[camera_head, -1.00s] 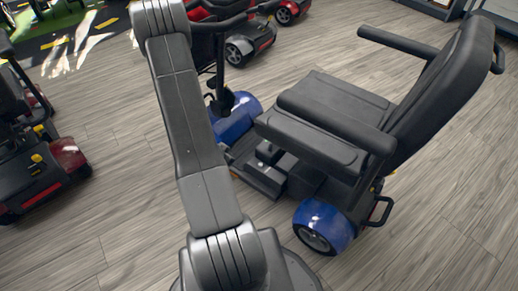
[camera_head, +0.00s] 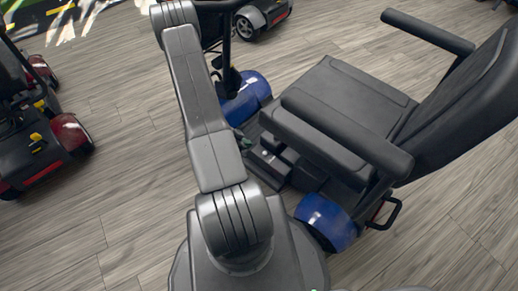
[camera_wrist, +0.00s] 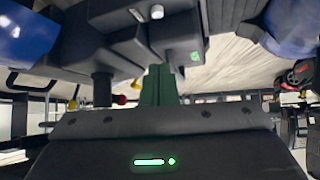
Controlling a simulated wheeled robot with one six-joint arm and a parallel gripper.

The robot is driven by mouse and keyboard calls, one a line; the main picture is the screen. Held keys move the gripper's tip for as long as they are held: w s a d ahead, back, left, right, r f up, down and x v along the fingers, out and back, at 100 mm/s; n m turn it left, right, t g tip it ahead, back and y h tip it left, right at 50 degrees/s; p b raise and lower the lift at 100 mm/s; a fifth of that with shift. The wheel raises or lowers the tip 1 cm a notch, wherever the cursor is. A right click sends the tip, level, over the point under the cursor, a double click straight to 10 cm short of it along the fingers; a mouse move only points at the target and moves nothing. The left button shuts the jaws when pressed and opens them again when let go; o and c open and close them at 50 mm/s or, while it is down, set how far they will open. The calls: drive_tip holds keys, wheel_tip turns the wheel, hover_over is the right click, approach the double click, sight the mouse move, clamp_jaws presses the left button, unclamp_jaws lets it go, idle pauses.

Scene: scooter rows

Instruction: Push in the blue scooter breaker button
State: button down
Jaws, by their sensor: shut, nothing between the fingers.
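A red scooter (camera_head: 72,132) stands at the left and another red-trimmed scooter (camera_head: 250,22) at the top. In the wrist view, red (camera_wrist: 120,99) and yellow (camera_wrist: 136,84) knobs sit near the fingers. Wooden floor is clear at the lower left and lower right.

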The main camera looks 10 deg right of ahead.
drive_tip(key=b, duration=0.3)
hover_over(265, 153)
drive_tip(key=a, duration=0.2)
drive_tip(key=f, duration=0.7)
drive_tip(key=shift+s+d+f, duration=0.2)
drive_tip(key=shift+f, duration=0.2)
wheel_tip(265, 153, down, 2)
drive_tip(key=shift+a+f+b, duration=0.15)
drive_tip(key=shift+b, duration=0.4)
drive_tip(key=shift+f, duration=0.45)
